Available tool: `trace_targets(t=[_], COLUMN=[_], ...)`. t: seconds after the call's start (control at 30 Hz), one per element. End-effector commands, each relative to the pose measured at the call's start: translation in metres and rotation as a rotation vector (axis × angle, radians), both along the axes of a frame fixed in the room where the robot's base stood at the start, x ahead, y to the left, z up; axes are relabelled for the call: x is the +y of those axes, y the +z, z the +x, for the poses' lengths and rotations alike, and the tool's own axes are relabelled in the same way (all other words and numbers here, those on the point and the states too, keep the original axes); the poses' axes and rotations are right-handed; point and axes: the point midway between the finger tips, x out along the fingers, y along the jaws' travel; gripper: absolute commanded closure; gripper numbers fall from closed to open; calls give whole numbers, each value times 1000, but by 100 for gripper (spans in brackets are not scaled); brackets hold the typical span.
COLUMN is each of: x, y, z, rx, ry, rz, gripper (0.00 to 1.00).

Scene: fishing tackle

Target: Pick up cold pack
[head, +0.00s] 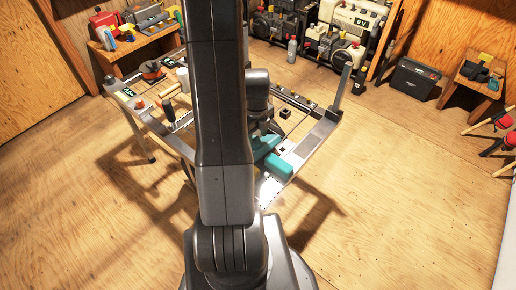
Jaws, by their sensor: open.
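My gripper (270,156) shows in the head view just right of my arm's thick dark column. Its teal jaws are apart, above the near right part of a metal-framed table (292,150). I cannot make out a cold pack in this view. My arm covers the middle of the table, so part of what lies there is hidden. I see nothing held between the jaws.
On the table's left side are a small green display (128,92), an orange-and-dark item (151,70) and a dark-handled tool (169,111). A small dark block (285,113) sits at the right. A black case (413,79) stands at the back right. The near floor is clear.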

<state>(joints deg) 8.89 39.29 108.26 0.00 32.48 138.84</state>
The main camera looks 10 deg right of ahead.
Motion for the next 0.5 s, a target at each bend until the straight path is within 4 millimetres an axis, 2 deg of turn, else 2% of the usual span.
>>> trace_targets(t=[0.03, 0.17, 0.43, 0.5], x=[0, 0, 0, 0], y=[-9, -20, -22, -22], z=[0, 0, 0, 0], rx=[3, 1, 0, 0], ry=[0, 0, 0, 0], rz=[1, 0, 0, 0], gripper=[51, 51, 51, 63])
